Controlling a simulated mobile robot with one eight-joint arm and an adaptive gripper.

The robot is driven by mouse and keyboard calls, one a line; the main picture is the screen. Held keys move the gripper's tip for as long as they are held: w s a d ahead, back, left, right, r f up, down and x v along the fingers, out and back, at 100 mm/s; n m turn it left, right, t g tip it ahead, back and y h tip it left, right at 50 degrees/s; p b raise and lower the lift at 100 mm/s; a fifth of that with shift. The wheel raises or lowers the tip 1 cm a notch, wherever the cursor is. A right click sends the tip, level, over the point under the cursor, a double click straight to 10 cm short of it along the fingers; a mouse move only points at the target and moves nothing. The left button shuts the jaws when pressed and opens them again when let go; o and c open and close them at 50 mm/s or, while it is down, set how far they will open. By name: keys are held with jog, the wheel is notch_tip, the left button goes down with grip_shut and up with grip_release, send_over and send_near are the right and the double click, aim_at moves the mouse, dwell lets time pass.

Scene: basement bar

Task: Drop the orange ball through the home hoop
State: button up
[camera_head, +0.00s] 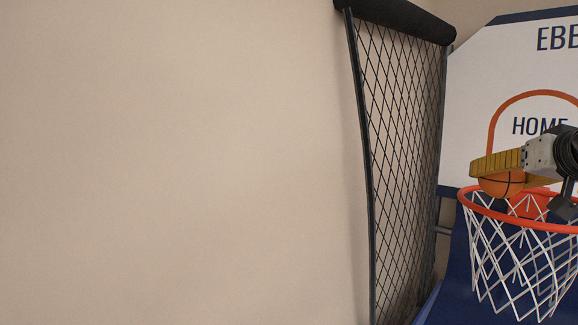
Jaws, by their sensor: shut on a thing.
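The home hoop is an orange rim (480,207) with a white net (510,262) at the right edge of the head view. Its backboard (478,110) is white and marked HOME. The orange ball (502,185) has dark seams and shows just above the rim's back left part, seemingly over the opening. My gripper (500,168) comes in from the right, with a yellow ribbed finger along the top of the ball. It is shut on the ball. The other finger and the far side of the ball are hidden or cannot be made out.
A black side net (405,150) on a dark frame stands left of the hoop, with a black padded roll (400,18) on top. A plain beige wall (170,160) fills the left. Dark blue panels lie below and behind the hoop.

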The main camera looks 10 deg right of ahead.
jog(key=w+d, duration=0.5)
jog(key=d, duration=0.1)
jog(key=shift+w+d+f, duration=0.15)
jog(key=shift+d+f, duration=0.05)
jog(key=shift+d, duration=0.1)
jog(key=shift+w, duration=0.1)
jog(key=o, duration=1.3)
jog(key=v, duration=1.2)
